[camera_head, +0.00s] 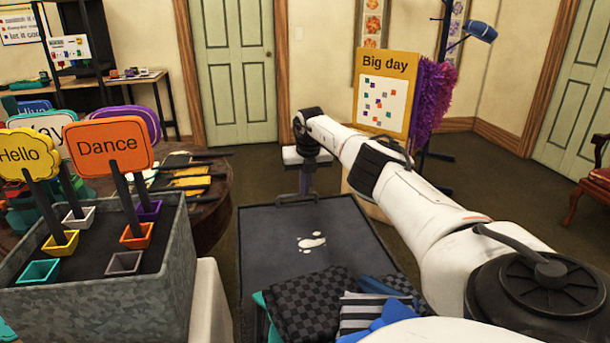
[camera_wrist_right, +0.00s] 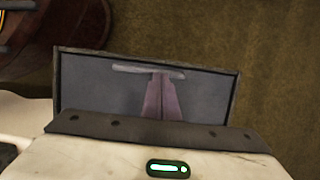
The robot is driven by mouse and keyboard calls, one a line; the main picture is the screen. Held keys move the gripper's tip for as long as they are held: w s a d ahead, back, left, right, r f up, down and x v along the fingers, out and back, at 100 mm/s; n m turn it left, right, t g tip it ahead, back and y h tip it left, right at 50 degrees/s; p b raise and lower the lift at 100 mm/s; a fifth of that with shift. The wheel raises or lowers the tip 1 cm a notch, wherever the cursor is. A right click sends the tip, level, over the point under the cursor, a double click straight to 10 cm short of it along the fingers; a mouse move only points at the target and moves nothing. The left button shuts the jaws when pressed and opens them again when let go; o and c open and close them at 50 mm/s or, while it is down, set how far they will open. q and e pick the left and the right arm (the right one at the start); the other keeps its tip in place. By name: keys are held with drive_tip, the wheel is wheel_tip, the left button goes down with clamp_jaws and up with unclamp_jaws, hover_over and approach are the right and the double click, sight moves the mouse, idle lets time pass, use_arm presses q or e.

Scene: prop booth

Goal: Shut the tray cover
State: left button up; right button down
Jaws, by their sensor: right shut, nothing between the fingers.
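My right gripper (camera_head: 306,190) points down in the head view, its purple fingers shut and empty. A dark grey panel (camera_head: 262,232) with a white splotch, which looks like the tray cover, lies just in front of it. A bar like a handle (camera_head: 297,199) shows at the panel's far edge, by the fingertips; contact cannot be told. In the right wrist view the fingers (camera_wrist_right: 161,80) are together over a dark-rimmed grey panel (camera_wrist_right: 95,85), with a pale bar (camera_wrist_right: 148,70) at their tips. How far the cover stands open is unclear. My left gripper is out of view.
Checkered and striped cushions or cloths (camera_head: 310,300) lie at the panel's near end. A grey box (camera_head: 150,285) with word signs stands at left, before a round brown table (camera_head: 212,220). A "Big day" board (camera_head: 386,92) stands behind my right arm.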

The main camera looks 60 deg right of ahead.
drive_tip(key=shift+r, duration=0.2)
drive_tip(key=p+v, duration=0.2)
drive_tip(key=v, duration=0.7)
drive_tip(key=shift+s+a, duration=0.2)
drive_tip(key=shift+a, duration=0.2)
drive_tip(key=shift+r, duration=0.15)
